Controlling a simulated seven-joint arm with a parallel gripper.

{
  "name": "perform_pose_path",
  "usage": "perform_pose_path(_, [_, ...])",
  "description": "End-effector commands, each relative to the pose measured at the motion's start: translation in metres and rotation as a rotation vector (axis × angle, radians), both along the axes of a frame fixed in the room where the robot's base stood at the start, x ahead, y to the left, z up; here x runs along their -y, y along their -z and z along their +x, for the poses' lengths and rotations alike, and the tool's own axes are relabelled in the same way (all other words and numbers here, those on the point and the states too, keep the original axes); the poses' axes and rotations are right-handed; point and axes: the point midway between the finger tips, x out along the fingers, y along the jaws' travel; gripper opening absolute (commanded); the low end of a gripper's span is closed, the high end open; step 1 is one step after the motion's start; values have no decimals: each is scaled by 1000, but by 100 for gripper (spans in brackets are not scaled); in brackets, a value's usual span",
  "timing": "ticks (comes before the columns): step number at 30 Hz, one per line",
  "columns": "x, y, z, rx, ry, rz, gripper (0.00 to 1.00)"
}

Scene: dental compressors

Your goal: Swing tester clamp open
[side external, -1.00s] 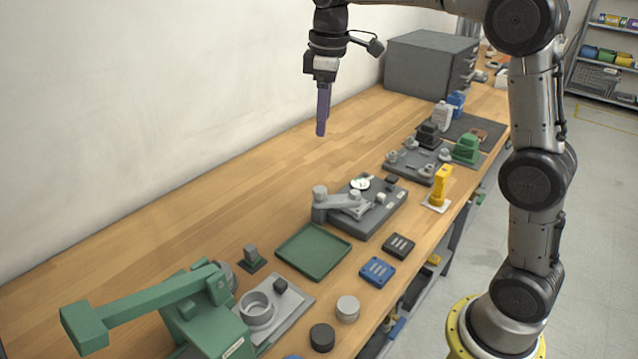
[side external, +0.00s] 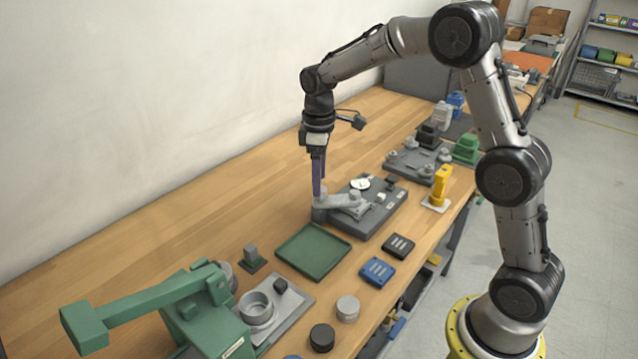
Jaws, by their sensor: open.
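The tester (side external: 378,217) is a dark grey base plate on the bench, with a round white dial gauge (side external: 360,184) on it. Its clamp (side external: 345,203) is a light grey arm lying across the plate's left part, with a raised knob at its left end. My gripper (side external: 318,190) points straight down at that left end. Its purple fingers are open and reach down around or beside the knob. The fingers hide most of the knob, and I cannot tell whether they touch it.
A green tray (side external: 314,252) lies just in front of the tester. A green lever press (side external: 205,310) stands at lower left. A yellow toggle piece (side external: 440,187) and a second grey fixture (side external: 418,162) are to the right. Bench behind the tester is clear.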

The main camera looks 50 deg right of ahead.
Motion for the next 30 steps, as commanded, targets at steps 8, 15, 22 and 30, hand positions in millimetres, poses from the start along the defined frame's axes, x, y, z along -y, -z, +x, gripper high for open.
perform_pose_path(8, [0,21,0,0,0,0,71])
perform_pose_path(15, [0,22,0,1,0,0,71])
perform_pose_path(22, [0,21,0,1,0,0,35])
perform_pose_path(30, [0,21,0,1,0,0,0])
